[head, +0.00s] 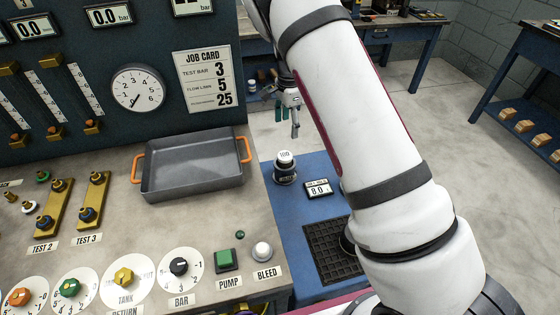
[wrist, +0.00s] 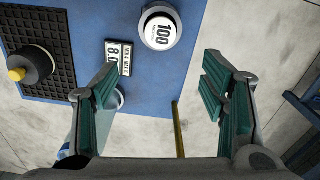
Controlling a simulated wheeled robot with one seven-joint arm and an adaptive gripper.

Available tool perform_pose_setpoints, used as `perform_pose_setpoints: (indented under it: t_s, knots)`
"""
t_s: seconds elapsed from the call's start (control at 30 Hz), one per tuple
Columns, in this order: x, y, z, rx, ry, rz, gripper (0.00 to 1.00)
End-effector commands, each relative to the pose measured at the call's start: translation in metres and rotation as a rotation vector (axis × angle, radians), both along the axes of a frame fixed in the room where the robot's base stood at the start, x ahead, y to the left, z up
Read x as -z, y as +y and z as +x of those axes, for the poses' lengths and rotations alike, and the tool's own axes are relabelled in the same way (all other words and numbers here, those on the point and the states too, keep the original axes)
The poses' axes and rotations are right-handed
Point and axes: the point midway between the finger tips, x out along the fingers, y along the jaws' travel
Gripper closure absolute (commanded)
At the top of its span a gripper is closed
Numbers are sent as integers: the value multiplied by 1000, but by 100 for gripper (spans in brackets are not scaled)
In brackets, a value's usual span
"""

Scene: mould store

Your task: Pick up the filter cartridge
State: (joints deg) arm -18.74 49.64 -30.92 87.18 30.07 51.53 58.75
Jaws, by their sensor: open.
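A round cartridge (head: 285,168) with a white top marked 100 and a dark band stands upright on the blue bench. It is the likeliest filter cartridge; its side lettering is too small to read surely. In the wrist view the cartridge (wrist: 158,28) sits at the top, beyond and between the fingers, touched by neither. My gripper (head: 294,128) is in the head view, past the bench's far edge. In the wrist view my gripper (wrist: 165,92) is open and empty, its green-padded fingers wide apart.
A small sign (head: 318,189) reading 8.0 stands beside the cartridge. A black grid mat (wrist: 60,30) bears a dark cylinder with a yellow knob (wrist: 30,65). A grey tray (head: 193,188) with orange handles lies on the left counter. Bare floor shows beyond the blue bench.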

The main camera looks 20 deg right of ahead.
Motion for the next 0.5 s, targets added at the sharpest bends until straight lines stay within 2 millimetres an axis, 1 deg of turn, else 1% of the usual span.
perform_pose_setpoints:
  t_s: [0.13, 0.3, 0.4, 0.5]
  knots:
    - [22, -1, -1, 3, 4, -2, 34]
    - [54, 0, -1, 3, 5, -2, 34]
    - [70, 0, -1, 2, 4, -2, 34]
    - [79, 0, 0, 1, 2, 0, 34]
